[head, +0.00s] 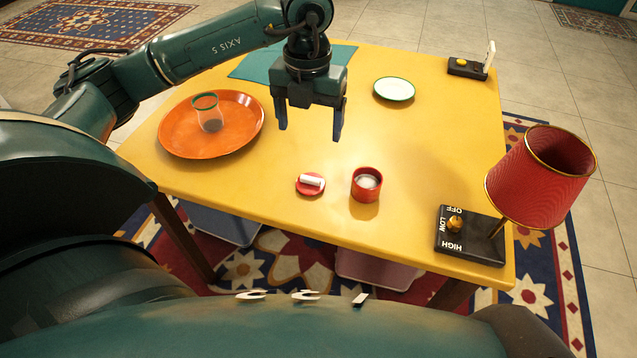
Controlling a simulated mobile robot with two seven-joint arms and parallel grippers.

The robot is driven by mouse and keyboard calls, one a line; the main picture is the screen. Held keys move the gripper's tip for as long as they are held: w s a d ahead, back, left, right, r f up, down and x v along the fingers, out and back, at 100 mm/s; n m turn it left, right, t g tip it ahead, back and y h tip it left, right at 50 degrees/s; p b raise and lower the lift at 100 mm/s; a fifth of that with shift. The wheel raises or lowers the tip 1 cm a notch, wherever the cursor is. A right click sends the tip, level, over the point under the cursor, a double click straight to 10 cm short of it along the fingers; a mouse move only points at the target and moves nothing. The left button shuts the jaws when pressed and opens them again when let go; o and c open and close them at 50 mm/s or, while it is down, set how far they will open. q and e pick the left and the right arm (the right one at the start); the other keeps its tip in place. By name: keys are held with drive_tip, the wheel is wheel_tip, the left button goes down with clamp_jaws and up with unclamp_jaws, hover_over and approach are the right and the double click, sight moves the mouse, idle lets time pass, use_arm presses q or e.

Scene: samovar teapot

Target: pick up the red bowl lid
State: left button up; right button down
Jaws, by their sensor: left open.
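The red bowl lid (303,189) lies on the yellow table near its front edge, with a white bar-shaped handle on top. The red bowl (366,184) stands just to its right, uncovered, with something whitish inside. My left gripper (309,133) is open and empty, pointing down above the table. In the picture it is above and slightly beyond the lid, touching nothing that I can see. My right gripper is not in view.
An orange tray (180,142) holding a glass (209,113) is at the left. A white saucer (394,89) sits farther back on the yellow table (440,140). A red-shaded lamp (540,177) with a black control base (470,247) stands at the front right. A small black device (466,68) is at the back right.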

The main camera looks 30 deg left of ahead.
use_arm(q)
hover_over(310, 178)
drive_tip(key=f, duration=0.7)
drive_tip(key=shift+w+a+f, duration=0.2)
drive_tip(key=shift+w+a, duration=0.05)
drive_tip(key=shift+w, duration=0.1)
drive_tip(key=f, duration=0.4)
drive_tip(key=shift+s+d, duration=0.25)
drive_tip(key=shift+s, duration=0.1)
drive_tip(key=shift+f, duration=0.65)
drive_tip(key=shift+c, duration=0.5)
drive_tip(key=c, duration=0.9)
drive_tip(key=shift+r, duration=0.1)
drive_tip(key=shift+c, duration=0.3)
